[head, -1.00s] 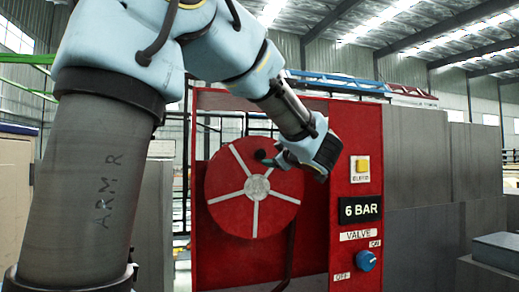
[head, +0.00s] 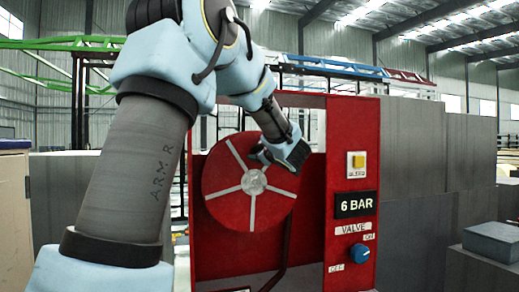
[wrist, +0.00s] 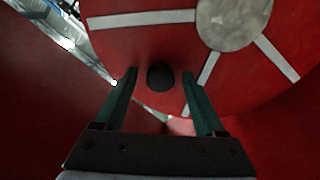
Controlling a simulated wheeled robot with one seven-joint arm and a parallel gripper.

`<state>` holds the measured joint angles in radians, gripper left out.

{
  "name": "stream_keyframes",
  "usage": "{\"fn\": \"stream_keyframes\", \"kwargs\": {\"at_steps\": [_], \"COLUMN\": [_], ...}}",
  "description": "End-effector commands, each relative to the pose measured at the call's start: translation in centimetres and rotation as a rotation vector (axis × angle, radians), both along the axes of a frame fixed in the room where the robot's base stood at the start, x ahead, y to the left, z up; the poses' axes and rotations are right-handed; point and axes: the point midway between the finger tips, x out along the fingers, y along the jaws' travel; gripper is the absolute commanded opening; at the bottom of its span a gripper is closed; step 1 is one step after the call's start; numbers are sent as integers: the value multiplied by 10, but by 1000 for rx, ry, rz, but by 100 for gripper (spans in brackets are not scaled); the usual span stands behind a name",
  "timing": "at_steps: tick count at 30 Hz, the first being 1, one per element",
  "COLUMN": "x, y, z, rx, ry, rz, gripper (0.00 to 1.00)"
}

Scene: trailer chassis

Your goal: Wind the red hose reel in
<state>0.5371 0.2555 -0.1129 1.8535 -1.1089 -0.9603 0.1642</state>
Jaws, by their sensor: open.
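The red hose reel (head: 225,205) is a round disc with white spokes and a grey hub (head: 253,182), mounted on a red panel (head: 307,220). In the wrist view the reel (wrist: 150,45) fills the upper right. A dark round knob (wrist: 160,76) shows against the reel, between the two green fingers of my gripper (wrist: 160,85). The fingers are spread, with visible gaps on both sides of the knob. I cannot tell how deep it sits between them. In the head view my gripper (head: 260,154) is at the reel's upper right face and hides the knob.
A yellow button (head: 357,161), a "6 BAR" display (head: 355,205) and a blue valve knob (head: 359,253) are on the panel's right side. A dark hose (head: 284,262) runs below the reel. Grey blocks (head: 412,190) stand to the right.

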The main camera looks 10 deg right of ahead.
Motion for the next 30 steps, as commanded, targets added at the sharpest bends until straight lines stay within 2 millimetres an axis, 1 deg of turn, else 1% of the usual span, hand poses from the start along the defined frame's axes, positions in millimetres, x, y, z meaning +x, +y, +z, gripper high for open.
{"fn": "stream_keyframes", "kwargs": {"at_steps": [4, 5, 23, 24, 30], "x": [0, 0, 0, 0, 0], "y": [0, 0, 0, 0, 0], "z": [0, 0, 0, 0, 0], "rx": [0, 0, 0, 0, 0], "ry": [0, 0, 0, 0, 1], "rz": [0, 0, 0, 0, 1], "gripper": [72, 69, 2, 0, 0]}}
